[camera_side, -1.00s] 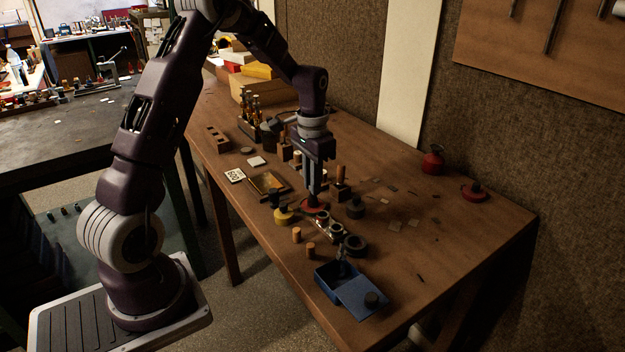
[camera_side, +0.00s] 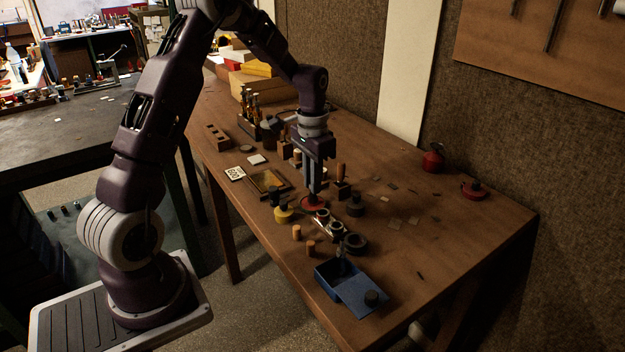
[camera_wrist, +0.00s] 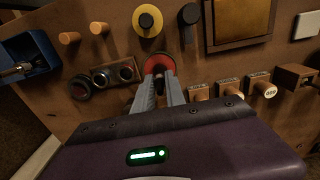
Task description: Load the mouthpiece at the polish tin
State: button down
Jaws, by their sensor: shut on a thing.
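A round red tin (camera_side: 314,203), which I take for the polish tin, sits on the wooden table. It also shows in the wrist view (camera_wrist: 158,63), just beyond my fingertips. My gripper (camera_side: 313,192) points straight down over the tin, its fingers close together, with the tips at or just above it. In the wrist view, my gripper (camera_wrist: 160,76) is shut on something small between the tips. I take this for the mouthpiece, but the fingers hide nearly all of it. I cannot tell whether it touches the tin.
A yellow round piece with a black knob (camera_side: 284,215) stands close left of the tin. A rack with dark rings (camera_wrist: 102,78) is close by. A blue box (camera_side: 325,285) lies at the front. Wooden-handled pieces (camera_wrist: 233,95) line the other side.

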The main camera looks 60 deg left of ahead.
jog(key=shift+f, duration=0.1)
jog(key=shift+r, duration=3.55)
